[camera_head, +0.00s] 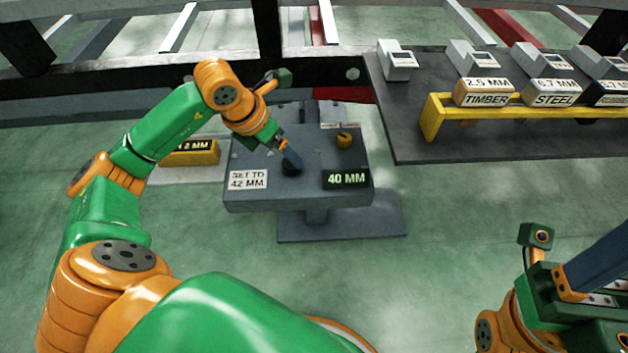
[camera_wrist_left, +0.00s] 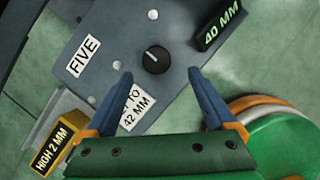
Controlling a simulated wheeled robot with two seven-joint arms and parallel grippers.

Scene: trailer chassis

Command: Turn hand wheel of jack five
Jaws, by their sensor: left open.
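The jack (camera_head: 300,195) is a grey box on a post and flat base, below the trailer frame. Its display (camera_head: 346,179) reads 40 MM and a white label (camera_head: 248,180) reads SET TO 42 MM. The left wrist view shows a FIVE label (camera_wrist_left: 83,57) and the round black hand wheel (camera_wrist_left: 156,59) with a white mark. My left gripper (camera_wrist_left: 165,95) is open, its blue fingers apart and pointing toward the wheel, which shows beyond and between the tips. In the head view the wheel (camera_head: 291,169) is partly hidden by a finger. My right gripper shows only partly at lower right.
A yellow block (camera_head: 190,153) marked 2 MM stands left of the jack; the left wrist view reads HIGH 2 MM. A dark table (camera_head: 480,140) at right holds a yellow rack (camera_head: 432,120) with labelled blocks. The black trailer beam (camera_head: 130,83) crosses behind the jack.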

